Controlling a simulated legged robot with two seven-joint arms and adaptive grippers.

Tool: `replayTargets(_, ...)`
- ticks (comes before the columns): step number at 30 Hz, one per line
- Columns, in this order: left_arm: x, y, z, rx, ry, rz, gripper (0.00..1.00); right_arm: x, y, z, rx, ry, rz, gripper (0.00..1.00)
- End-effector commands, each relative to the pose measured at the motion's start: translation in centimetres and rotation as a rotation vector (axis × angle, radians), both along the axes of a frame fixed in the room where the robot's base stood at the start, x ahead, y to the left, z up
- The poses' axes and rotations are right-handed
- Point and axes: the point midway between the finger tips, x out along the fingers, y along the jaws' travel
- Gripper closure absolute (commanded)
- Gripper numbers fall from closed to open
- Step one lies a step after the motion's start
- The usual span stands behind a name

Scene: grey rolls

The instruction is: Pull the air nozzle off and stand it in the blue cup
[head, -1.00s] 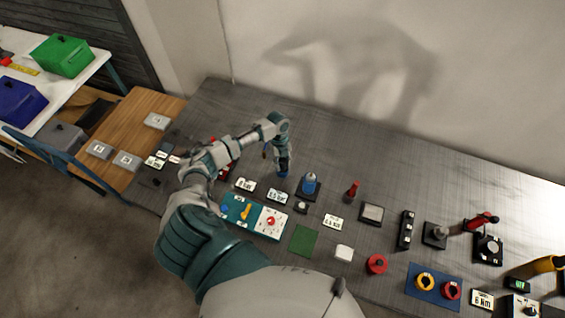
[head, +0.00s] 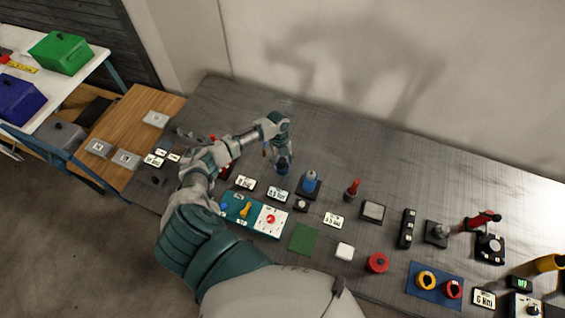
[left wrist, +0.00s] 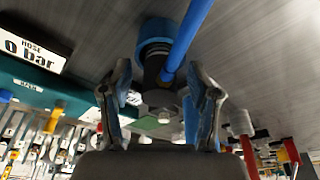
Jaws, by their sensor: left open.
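My left gripper (head: 283,167) hangs over the table, behind and to the left of a blue piece with a grey top (head: 310,184) on a black square base. In the left wrist view my left gripper (left wrist: 162,112) is open, its blue-padded fingers apart. A dark fitting with a blue collar (left wrist: 154,32) and a thin blue tube (left wrist: 190,35) shows between and beyond them. It looks like the air nozzle assembly; contact cannot be told. I cannot single out the blue cup surely. My right gripper is out of view.
A "HOSE 0 bar" plate (left wrist: 34,47) lies left of the fitting. A teal and white panel (head: 253,215), a green mat (head: 304,239) and a red bottle-like piece (head: 352,189) stand nearby. The table behind the row is clear.

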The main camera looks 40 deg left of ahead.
Motion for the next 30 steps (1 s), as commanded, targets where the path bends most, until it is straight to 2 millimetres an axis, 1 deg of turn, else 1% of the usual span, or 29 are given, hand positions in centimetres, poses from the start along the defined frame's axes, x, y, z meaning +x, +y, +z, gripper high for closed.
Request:
replayTargets(5,0.5,0.7,2.6,0.001,-0.004,0.000,0.39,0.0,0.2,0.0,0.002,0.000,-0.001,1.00)
replayTargets(12,1.3,1.8,7.8,0.001,-0.004,0.001,0.39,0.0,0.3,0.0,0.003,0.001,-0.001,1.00)
replayTargets(16,1.6,2.2,9.9,0.000,-0.004,0.001,0.39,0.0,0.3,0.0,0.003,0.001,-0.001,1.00)
replayTargets(21,1.7,2.5,11.2,0.000,-0.001,0.001,0.39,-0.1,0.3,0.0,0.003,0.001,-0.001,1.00)
replayTargets(30,1.7,2.6,11.3,0.000,-0.001,0.001,0.39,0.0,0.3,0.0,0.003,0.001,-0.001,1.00)
